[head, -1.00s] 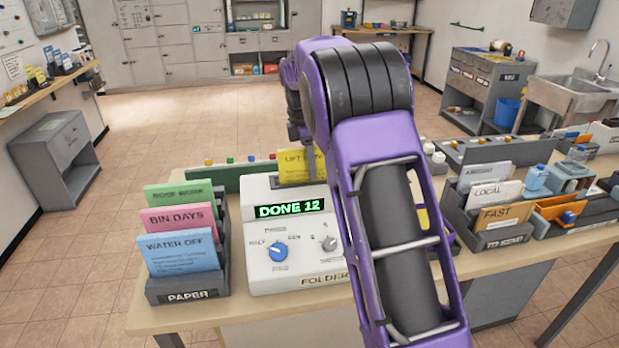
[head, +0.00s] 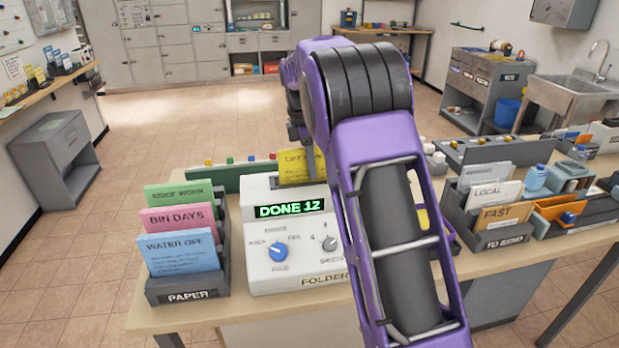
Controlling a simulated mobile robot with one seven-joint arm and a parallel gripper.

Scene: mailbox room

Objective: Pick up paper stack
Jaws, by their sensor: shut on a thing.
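A yellow paper stack (head: 296,166) marked "LIFT" stands upright behind the top of the white folder machine (head: 262,222). My gripper (head: 305,148) is at the upper right part of this yellow stack and is shut on it. My purple arm hides the right side of the stack and part of the machine. The machine's display reads "DONE 12". A grey paper holder (head: 187,290) stands left of the machine. It holds a green stack (head: 178,194), a pink stack (head: 180,219) and a blue stack (head: 178,251), all upright.
The "to send" rack (head: 503,240) with several envelopes stands right of my arm. Bottles and trays crowd the table's right end. A green board (head: 225,177) with coloured knobs lies behind the machine. The table's front edge (head: 200,318) has a narrow clear strip.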

